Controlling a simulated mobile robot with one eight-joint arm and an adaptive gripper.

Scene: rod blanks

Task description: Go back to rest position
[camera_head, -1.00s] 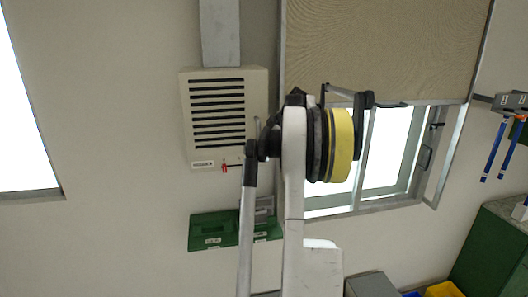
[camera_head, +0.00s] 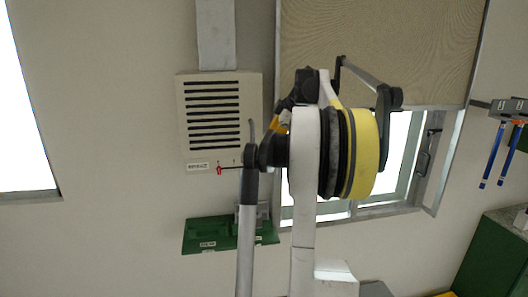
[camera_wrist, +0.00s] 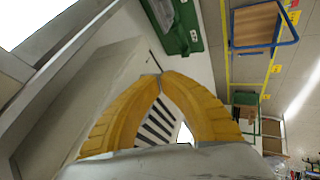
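My gripper (camera_wrist: 161,76) shows in the wrist view as two yellow curved fingers. Their tips meet, and nothing is held at the tips. Through the gap between the fingers I see a striped vent. In the head view my arm rises in the middle, with a round yellow-banded joint in front of the window; my gripper's fingertips cannot be made out there. No rod is seen in my gripper.
A vented wall box (camera_head: 212,115) hangs behind my arm, with a green case (camera_head: 207,235) below. Blue rods (camera_head: 492,155) hang from a rack at the right, above a green cabinet (camera_head: 490,255). The wrist view shows a wooden-topped table (camera_wrist: 256,25) and yellow floor lines.

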